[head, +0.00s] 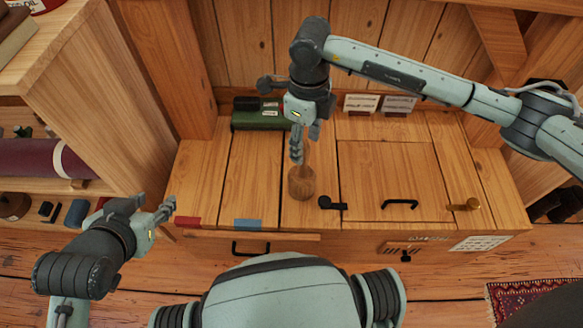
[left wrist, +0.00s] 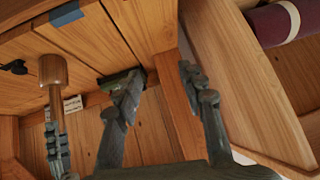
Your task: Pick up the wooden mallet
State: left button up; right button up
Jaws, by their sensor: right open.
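The wooden mallet (head: 301,183) stands head down on the wooden bench top, its handle pointing up. It also shows in the left wrist view (left wrist: 53,69), at the left. My right gripper (head: 298,150) reaches down from above with its fingers at the handle. Its jaws are open, and they hide part of the handle; I cannot tell whether they touch it. My left gripper (head: 163,211) is open and empty, off the bench's left front corner, well apart from the mallet. Its spread fingers show in the left wrist view (left wrist: 168,85).
A dark green case (head: 259,119) stands at the back of the bench. A black latch (head: 332,203), a black handle (head: 400,204) and a brass knob (head: 464,204) lie right of the mallet. A shelf unit (head: 88,88) is at the left.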

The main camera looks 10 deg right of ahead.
aim_at(302, 170)
jog(key=shift+w+a+f, duration=0.1)
jog(key=shift+w, duration=0.05)
jog(key=shift+f, duration=0.3)
notch_tip(302, 170, down, 7)
jog(key=shift+a+f, duration=0.1)
grip_shut()
dwell(0.3)
